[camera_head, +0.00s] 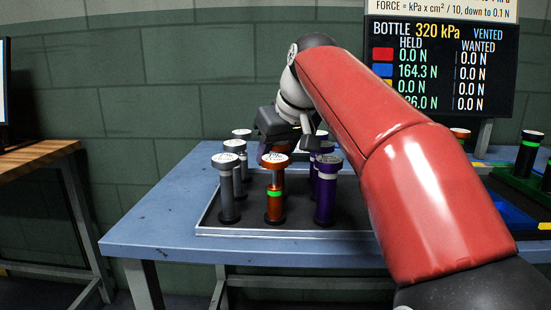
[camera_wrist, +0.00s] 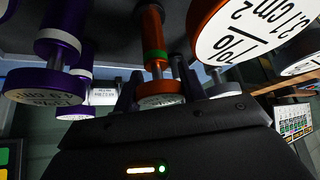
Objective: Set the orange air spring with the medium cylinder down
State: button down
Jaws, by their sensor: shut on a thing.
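My gripper (camera_head: 290,135) is low over the back part of a dark tray with a pale rim (camera_head: 270,234) on the blue table. In the wrist view, an orange air spring with a green band (camera_wrist: 153,50) has its disc-shaped end between my dark fingers (camera_wrist: 160,90), which are shut on it. Whether its base touches the tray is hidden. Another orange spring with a green band (camera_head: 275,205) stands upright at the tray's front.
Purple springs (camera_head: 325,200) stand to the right and grey springs (camera_head: 228,195) to the left, close around my gripper. A display board (camera_head: 440,60) shows bottle 320 kPa, vented. A green fixture (camera_head: 520,190) holds more springs at far right. The table's left corner (camera_head: 150,220) is clear.

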jog(key=c, duration=0.8)
grip_release()
jog(key=shift+f, duration=0.1)
jog(key=shift+r, duration=0.35)
jog(key=p+v, duration=0.3)
jog(key=v, duration=0.8)
jog(key=shift+s+d+r, duration=0.2)
jog(key=shift+r, duration=0.05)
jog(key=shift+s, duration=0.1)
